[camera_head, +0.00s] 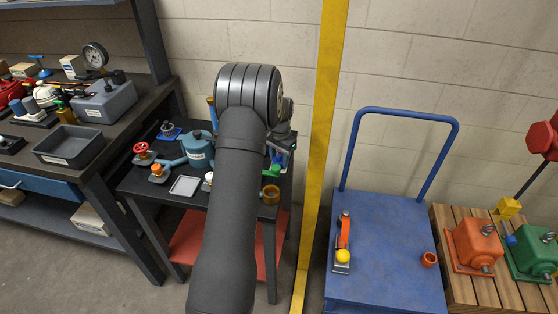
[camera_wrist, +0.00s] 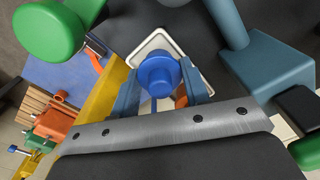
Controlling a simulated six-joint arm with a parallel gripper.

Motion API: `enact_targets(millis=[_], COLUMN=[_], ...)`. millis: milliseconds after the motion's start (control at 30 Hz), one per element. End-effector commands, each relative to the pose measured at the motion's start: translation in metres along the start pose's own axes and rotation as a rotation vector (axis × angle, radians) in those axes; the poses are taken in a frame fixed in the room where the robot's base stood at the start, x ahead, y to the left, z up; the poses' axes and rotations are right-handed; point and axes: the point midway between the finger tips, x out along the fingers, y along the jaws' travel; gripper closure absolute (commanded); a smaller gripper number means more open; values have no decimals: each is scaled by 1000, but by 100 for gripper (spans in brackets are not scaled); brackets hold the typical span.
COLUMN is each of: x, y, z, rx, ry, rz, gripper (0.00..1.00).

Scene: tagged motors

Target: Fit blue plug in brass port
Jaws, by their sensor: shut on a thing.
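In the wrist view, the blue plug (camera_wrist: 158,75), with a round stepped head, sits between the two fingers of my gripper (camera_wrist: 160,88). The gripper is shut on it. A light-rimmed square plate (camera_wrist: 190,50) shows behind the plug; I cannot tell whether they touch.
A teal pump-like body (camera_head: 198,149), a red valve wheel (camera_head: 142,150) and a white-rimmed tray (camera_head: 185,186) crowd the small table. Green parts (camera_head: 277,168) stand near my wrist. A yellow post (camera_head: 322,140) rises right of the table, beside a blue cart (camera_head: 385,240).

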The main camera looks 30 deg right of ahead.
Motion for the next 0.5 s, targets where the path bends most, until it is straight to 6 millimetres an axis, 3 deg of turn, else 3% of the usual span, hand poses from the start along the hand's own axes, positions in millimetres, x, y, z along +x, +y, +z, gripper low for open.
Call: enact_targets(millis=[167, 500], x=[-23, -86], y=[-1, -3], z=[-1, 0], rx=[0, -1], ry=[4, 2], rz=[-2, -1], gripper=[80, 80])
